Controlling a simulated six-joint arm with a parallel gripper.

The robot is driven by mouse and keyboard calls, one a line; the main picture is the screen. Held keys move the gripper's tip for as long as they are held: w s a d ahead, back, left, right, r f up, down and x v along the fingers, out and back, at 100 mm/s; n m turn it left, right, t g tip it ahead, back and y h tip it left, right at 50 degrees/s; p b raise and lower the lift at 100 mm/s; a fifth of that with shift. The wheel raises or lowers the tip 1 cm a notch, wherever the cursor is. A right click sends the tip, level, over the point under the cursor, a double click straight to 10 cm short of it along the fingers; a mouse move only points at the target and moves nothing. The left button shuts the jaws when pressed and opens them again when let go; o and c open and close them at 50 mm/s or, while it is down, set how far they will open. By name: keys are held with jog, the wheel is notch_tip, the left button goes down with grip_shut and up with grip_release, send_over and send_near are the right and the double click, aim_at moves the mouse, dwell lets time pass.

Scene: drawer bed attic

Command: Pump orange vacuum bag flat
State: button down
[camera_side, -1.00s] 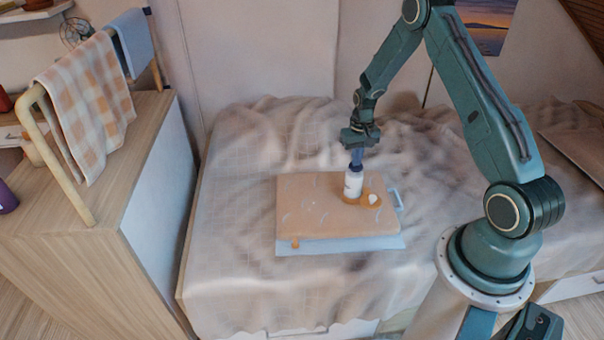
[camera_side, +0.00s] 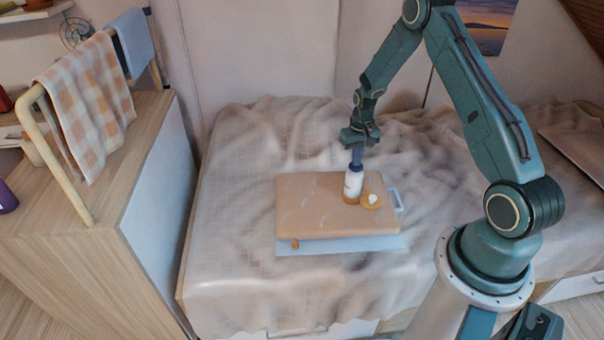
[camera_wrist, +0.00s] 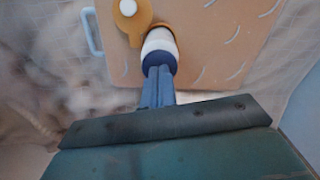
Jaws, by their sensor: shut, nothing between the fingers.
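The orange vacuum bag (camera_side: 320,215) lies on the bed as a thick flat-topped slab with a few pale creases. It also shows in the wrist view (camera_wrist: 215,50). A white pump (camera_side: 353,184) with a blue top stands upright on its right part; the wrist view shows it from above (camera_wrist: 159,42). Beside it is an orange valve piece with a white cap (camera_side: 371,199). My gripper (camera_side: 357,160) is shut, its blue fingers pointing down at the pump's top, with nothing between them. Whether the fingertips touch the pump is hard to tell.
A pale blue board (camera_side: 340,246) shows under the bag's front edge, and a light blue handle (camera_side: 397,200) sticks out at its right. A small orange tab (camera_side: 295,243) is at the front. The rumpled blanket (camera_side: 235,220) around the bag is clear. A wooden cabinet (camera_side: 85,235) stands left.

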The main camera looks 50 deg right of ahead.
jog(key=shift+r, duration=2.4)
notch_tip(320, 180, up, 6)
